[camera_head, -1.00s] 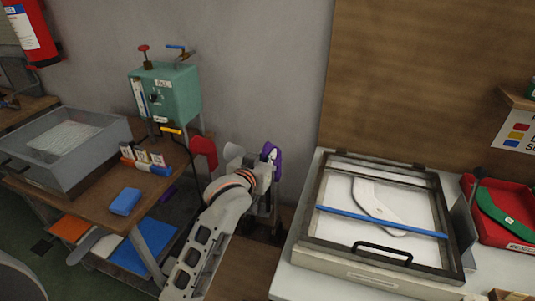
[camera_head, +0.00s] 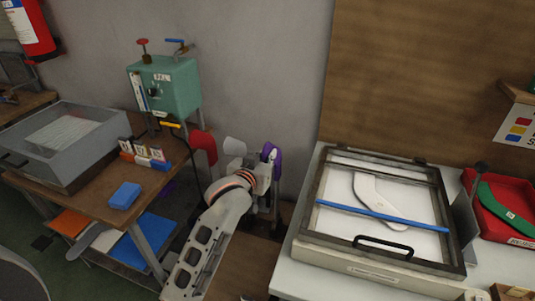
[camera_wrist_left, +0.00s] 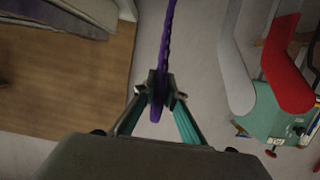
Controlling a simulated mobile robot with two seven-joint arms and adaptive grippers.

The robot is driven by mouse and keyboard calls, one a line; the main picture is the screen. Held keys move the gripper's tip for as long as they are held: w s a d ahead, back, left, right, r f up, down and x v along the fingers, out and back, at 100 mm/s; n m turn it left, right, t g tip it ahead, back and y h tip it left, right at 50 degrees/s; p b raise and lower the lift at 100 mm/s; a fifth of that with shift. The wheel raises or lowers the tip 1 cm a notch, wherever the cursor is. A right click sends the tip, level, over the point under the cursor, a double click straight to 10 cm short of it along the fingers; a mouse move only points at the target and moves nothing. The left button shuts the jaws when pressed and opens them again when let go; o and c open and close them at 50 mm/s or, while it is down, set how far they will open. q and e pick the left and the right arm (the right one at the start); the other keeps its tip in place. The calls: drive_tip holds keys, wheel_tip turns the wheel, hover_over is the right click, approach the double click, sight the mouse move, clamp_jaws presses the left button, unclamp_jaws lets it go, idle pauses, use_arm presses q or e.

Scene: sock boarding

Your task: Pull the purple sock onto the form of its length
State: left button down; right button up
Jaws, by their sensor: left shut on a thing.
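The purple sock (camera_head: 275,158) is at my left gripper (camera_head: 264,178), upright in front of the grey wall. In the left wrist view, the sock (camera_wrist_left: 168,40) shows edge-on as a narrow purple strip. It runs from the top edge down between the fingertips of my left gripper (camera_wrist_left: 158,92), which are shut on it. A short end hangs below the tips. A bare grey form (camera_head: 235,147) stands just left of the sock, and it shows in the wrist view (camera_wrist_left: 236,75). Whether a form is inside the sock is hidden. My right gripper is out of view.
A red form or sock (camera_head: 204,146) stands left of the grey form.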

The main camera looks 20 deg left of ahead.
use_arm(q)
drive_tip(key=shift+f, duration=0.1)
drive_tip(key=c, duration=2)
unclamp_jaws()
drive_tip(key=v, duration=1.2)
drive_tip(key=s+f+m+g, duration=0.1)
drive_tip(key=s+f, duration=0.6)
drive_tip(key=f, duration=0.3)
drive_tip(key=s+f+m+g+h, duration=0.1)
drive_tip(key=s+f+g, duration=0.1)
drive_tip(key=s+f, duration=0.4)
drive_tip(key=s+f+m+g+h, duration=0.1)
drive_tip(key=s+f, duration=0.6)
drive_tip(key=f, duration=0.8)
drive_tip(key=shift+s+f+m, duration=0.2)
drive_tip(key=shift+s+m, duration=0.15)
drive_tip(key=shift+m, duration=0.15)
